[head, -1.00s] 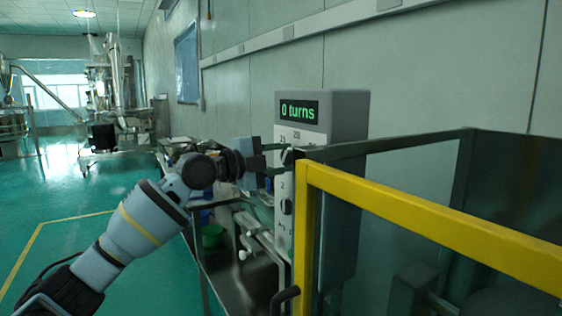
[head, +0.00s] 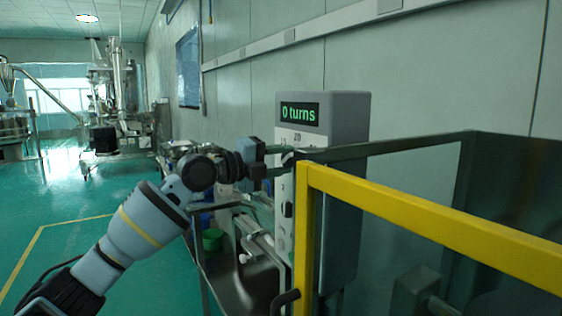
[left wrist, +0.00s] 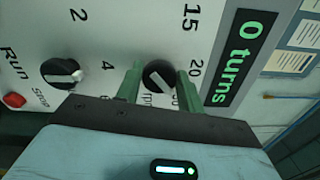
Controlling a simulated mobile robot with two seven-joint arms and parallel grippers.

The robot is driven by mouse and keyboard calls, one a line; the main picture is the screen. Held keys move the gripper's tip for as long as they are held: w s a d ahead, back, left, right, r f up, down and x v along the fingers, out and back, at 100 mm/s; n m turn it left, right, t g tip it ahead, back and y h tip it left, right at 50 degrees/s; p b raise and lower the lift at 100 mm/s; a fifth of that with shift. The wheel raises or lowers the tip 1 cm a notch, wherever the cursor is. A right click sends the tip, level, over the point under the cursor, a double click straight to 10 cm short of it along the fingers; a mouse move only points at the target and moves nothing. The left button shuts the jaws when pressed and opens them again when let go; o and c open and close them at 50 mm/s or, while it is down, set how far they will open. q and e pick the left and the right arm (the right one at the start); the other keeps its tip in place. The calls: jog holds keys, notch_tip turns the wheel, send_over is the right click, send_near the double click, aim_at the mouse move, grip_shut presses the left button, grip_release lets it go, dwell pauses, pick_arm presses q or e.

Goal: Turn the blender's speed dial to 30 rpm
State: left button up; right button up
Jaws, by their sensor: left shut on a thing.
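The control box (head: 345,125) stands by the wall with a green display reading "0 turns" (left wrist: 237,57). The black speed dial (left wrist: 159,75) sits between the two green fingers of my left gripper (left wrist: 160,86) in the left wrist view. The fingers are shut on it. The scale beside it shows 15 and 20; a lower number and the rpm label are partly hidden by the gripper. In the head view the left gripper (head: 279,160) reaches the box's front from the left, hiding the dial. My right gripper is not in view.
A second black knob (left wrist: 62,73) with marks 2 and 4 and a red button (left wrist: 14,100) are on the same panel. A yellow rail (head: 430,225) and dark-framed guard stand at the right, close to the box. Green floor is free at the left.

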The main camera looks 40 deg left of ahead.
pick_arm(q)
jog(key=o, duration=1)
jog(key=shift+s+a+f, duration=0.1)
jog(key=shift+s+a, duration=0.15)
jog(key=shift+s, duration=0.2)
jog(key=shift+b+v, duration=1.25)
jog(key=shift+v, duration=2.15)
jog(key=shift+d, duration=0.1)
